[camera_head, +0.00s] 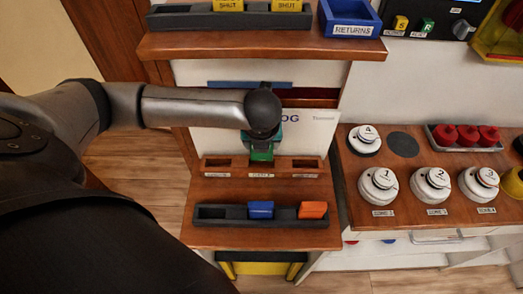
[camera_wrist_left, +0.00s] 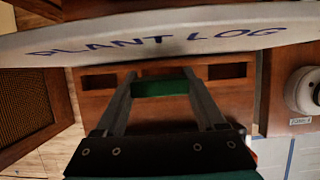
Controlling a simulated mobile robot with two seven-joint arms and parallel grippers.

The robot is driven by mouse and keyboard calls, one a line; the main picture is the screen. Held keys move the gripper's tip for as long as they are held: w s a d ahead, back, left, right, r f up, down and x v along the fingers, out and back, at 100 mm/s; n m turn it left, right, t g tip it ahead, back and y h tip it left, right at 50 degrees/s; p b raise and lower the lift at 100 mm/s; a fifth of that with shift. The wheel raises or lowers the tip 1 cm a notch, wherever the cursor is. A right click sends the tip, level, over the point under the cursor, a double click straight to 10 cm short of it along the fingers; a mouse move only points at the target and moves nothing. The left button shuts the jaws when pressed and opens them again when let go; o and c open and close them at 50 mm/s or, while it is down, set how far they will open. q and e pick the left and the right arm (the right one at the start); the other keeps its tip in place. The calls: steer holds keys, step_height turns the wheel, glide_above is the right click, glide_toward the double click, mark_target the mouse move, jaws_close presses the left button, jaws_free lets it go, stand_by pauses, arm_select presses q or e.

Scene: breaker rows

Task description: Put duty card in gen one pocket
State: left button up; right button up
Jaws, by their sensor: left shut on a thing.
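My left gripper (camera_head: 262,148) is shut on a green card (camera_head: 262,155), which also shows between the fingers in the left wrist view (camera_wrist_left: 160,88). A wooden rack (camera_head: 226,167) has three pockets with small labels too small to read. The left pocket (camera_head: 217,163) and right pocket (camera_head: 306,164) look empty. The green card is over the middle pocket, which the card and gripper mostly hide. I cannot tell whether its lower edge is inside. My right gripper is not in view.
A dark tray (camera_head: 228,212) below holds a blue card (camera_head: 260,210) and an orange card (camera_head: 312,210). The white plant log board (camera_head: 320,135) stands behind the rack. Round numbered units (camera_head: 378,186) are on the right counter. A blue returns bin (camera_head: 350,18) is on the shelf above.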

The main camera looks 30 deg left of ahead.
mark_target(262, 159)
arm_select(q)
step_height(262, 159, down, 5)
steer(key=shift+r+b, duration=0.1)
steer(key=shift+b, duration=0.35)
steer(key=shift+w+a+f, duration=0.1)
steer(key=shift+w+f, duration=0.05)
steer(key=shift+f, duration=0.15)
steer(key=shift+f, duration=0.15)
steer(key=o, duration=1.5)
steer(key=p+v, duration=0.2)
steer(key=v, duration=1)
steer(key=shift+r, duration=0.25)
